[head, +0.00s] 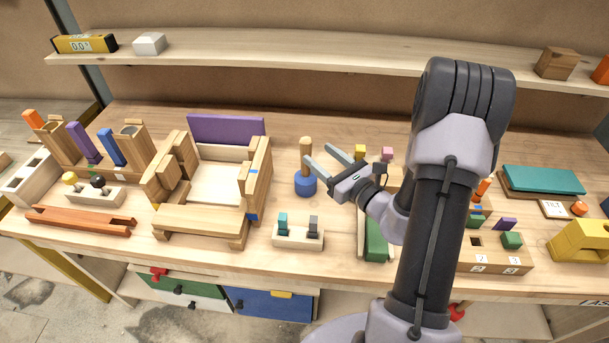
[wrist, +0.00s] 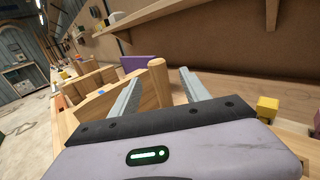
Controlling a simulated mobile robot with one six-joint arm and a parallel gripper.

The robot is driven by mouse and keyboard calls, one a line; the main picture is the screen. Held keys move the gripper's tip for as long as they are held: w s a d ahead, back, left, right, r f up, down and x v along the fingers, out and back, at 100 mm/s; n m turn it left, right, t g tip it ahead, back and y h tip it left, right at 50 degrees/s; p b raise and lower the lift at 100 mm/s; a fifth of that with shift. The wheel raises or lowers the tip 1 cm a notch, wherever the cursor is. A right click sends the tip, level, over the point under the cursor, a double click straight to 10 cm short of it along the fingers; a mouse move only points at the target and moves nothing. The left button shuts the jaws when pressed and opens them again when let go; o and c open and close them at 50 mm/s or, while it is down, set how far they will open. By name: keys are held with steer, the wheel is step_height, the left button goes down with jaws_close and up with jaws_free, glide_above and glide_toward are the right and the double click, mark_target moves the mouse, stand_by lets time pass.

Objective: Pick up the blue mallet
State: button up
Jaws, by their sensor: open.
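The blue mallet stands upright on the workbench in the head view, its blue head (head: 305,185) down and its wooden handle (head: 306,150) pointing up. My gripper (head: 318,156) is open, just right of the handle, with its fingers reaching toward it. In the wrist view the handle (wrist: 159,84) shows in the gap between the two open fingers (wrist: 159,76). I cannot tell whether the handle is between the fingertips or just beyond them. The blue head is hidden in the wrist view.
Left of the mallet is a wooden frame (head: 253,212) with a purple board (head: 226,128) behind it. A pale block with teal and grey pegs (head: 298,238) lies in front. A yellow block (head: 360,152) is behind my gripper. A shelf (head: 300,58) runs above the bench.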

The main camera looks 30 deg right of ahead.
mark_target(310, 147)
steer(key=w, duration=0.2)
steer(key=w+a, duration=0.1)
steer(key=w, duration=0.3)
steer(key=shift+w+a+r+b, duration=0.15)
steer(key=shift+a+r+b, duration=0.1)
steer(key=shift+b, duration=0.15)
jaws_close()
stand_by(0.9)
